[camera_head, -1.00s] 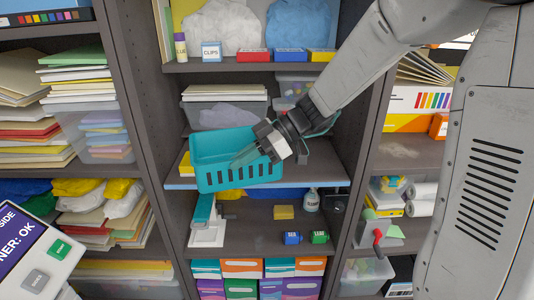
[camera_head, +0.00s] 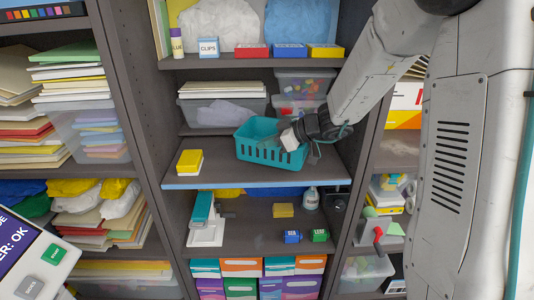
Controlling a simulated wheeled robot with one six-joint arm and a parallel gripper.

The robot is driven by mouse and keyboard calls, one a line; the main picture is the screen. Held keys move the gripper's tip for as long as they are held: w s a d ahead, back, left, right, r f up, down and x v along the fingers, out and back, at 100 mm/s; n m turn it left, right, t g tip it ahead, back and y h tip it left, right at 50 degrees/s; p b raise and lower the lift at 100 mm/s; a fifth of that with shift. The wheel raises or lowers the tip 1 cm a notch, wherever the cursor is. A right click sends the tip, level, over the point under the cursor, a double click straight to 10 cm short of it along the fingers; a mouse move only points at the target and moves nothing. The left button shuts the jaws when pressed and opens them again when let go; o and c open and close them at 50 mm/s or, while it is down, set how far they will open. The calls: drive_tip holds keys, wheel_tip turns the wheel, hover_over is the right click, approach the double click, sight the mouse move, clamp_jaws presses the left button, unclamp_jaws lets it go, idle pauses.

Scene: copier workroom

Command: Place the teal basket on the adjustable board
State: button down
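The teal basket (camera_head: 262,152) is upright over the right half of the adjustable board (camera_head: 215,178), the middle shelf with a blue front edge. Its base looks to be on or just above the board; the exact contact is hard to see. My gripper (camera_head: 294,138) is at the basket's right side, with its pale finger over the rim, and looks shut on it. The fingertips are partly hidden by the basket wall.
A yellow box (camera_head: 189,162) stands on the board left of the basket. A clear bin with papers (camera_head: 222,112) and stacked clear bins (camera_head: 300,92) stand behind. The shelf above holds boxes (camera_head: 252,51). A stapler (camera_head: 205,215) is below.

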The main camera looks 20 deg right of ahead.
drive_tip(key=shift+f, duration=1.6)
drive_tip(key=shift+f, duration=0.1)
drive_tip(key=c, duration=1.6)
unclamp_jaws()
drive_tip(key=shift+c, duration=0.2)
